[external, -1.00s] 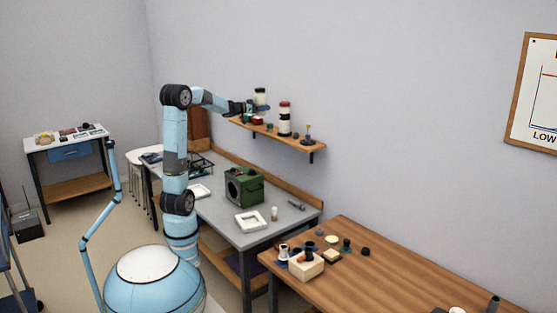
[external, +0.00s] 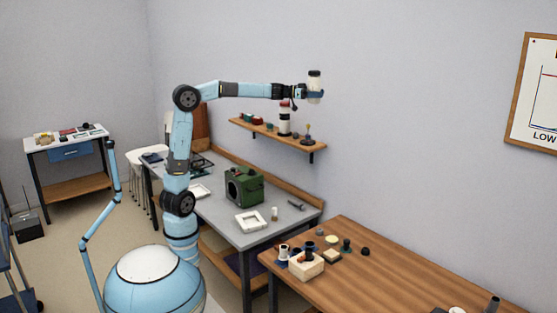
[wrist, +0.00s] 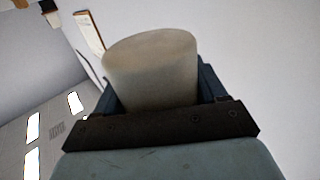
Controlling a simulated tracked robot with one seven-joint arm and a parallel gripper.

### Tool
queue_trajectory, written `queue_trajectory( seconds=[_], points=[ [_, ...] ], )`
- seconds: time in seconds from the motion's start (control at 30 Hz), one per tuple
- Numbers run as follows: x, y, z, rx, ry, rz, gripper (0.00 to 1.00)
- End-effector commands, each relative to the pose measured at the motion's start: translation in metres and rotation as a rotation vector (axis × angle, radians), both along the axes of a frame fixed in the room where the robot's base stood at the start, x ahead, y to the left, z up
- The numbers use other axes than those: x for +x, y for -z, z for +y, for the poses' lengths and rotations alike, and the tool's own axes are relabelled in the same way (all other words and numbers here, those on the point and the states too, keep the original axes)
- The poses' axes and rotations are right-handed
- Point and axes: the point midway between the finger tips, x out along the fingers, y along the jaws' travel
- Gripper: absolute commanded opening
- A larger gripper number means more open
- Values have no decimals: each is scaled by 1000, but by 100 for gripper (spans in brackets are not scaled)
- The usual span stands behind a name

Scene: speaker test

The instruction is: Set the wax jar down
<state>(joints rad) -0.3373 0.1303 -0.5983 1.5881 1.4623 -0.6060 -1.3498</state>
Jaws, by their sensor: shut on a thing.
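The wax jar (external: 315,82) is pale with a dark lid and stands roughly upright in my gripper (external: 315,95). My gripper is shut on it, in the air above the right part of the wall shelf (external: 262,131). The wrist view shows the jar's pale, cloudy body (wrist: 153,72) between the fingers of my gripper (wrist: 160,95). The jar's far side and full height are hidden there.
The shelf holds a tall red, black and white container (external: 284,120), a small stand (external: 308,133) and several small items. Below, a grey bench carries a green box (external: 244,187). The wooden table (external: 400,265) has bare room in its middle.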

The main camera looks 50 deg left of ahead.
Motion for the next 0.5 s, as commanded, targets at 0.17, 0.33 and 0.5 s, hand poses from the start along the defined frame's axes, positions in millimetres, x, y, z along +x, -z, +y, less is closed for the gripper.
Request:
queue_trajectory(
  seconds=[0.17,0.33,0.5],
  points=[
    [-16,-11,-76,-4,70,-2,3],
    [-37,-16,-144,-4,124,0,3],
    [-58,-16,-199,-5,164,1,3]
  ],
)
